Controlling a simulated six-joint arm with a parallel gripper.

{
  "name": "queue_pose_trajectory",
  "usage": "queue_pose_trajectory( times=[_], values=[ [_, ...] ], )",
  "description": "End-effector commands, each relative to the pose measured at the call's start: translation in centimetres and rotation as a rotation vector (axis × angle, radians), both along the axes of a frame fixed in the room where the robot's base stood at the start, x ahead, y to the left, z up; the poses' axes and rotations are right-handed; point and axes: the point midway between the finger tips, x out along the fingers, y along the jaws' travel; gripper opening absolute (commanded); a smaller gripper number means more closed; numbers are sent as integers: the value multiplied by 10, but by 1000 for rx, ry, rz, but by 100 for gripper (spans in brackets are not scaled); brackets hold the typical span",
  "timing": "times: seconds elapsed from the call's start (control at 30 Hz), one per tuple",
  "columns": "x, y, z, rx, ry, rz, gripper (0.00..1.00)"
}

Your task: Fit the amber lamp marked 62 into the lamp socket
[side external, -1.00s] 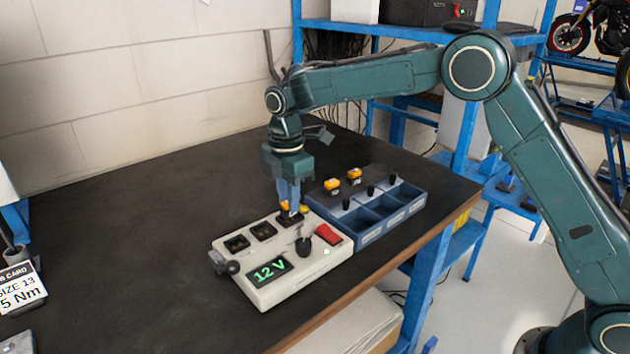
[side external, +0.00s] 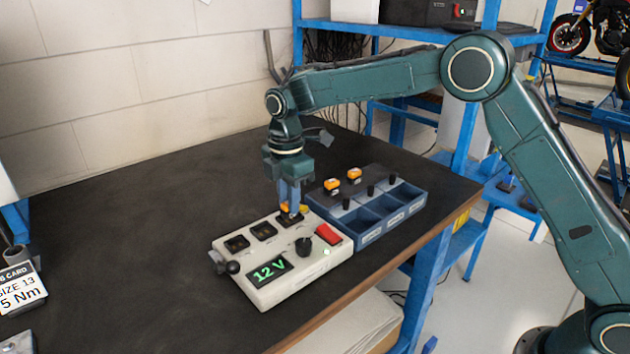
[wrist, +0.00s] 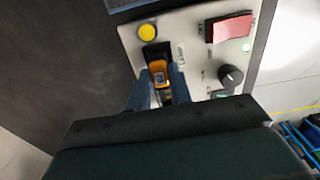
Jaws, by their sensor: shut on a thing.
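My gripper (side external: 289,208) points straight down over the tester box (side external: 285,285), at the rightmost of its three black sockets. Its blue fingers are shut on an amber lamp (wrist: 158,72), which shows between them in the wrist view. The lamp has a small pale mark on top, too small to read. The black lamp socket (wrist: 151,50) shows around and just beyond the lamp. The lamp is at the socket, but I cannot tell how deep it sits, as the fingers hide its lower part.
The box carries a red switch (side external: 327,234), a black knob (side external: 303,246), a yellow button (wrist: 148,32) and a display reading 12 V.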

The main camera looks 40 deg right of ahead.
Motion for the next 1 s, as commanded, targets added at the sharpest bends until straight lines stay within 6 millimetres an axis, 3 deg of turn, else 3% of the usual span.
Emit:
queue_pose_trajectory(
  times=[1.0],
  values=[
    [0,0,-7,0,1,0,0]
  ],
)
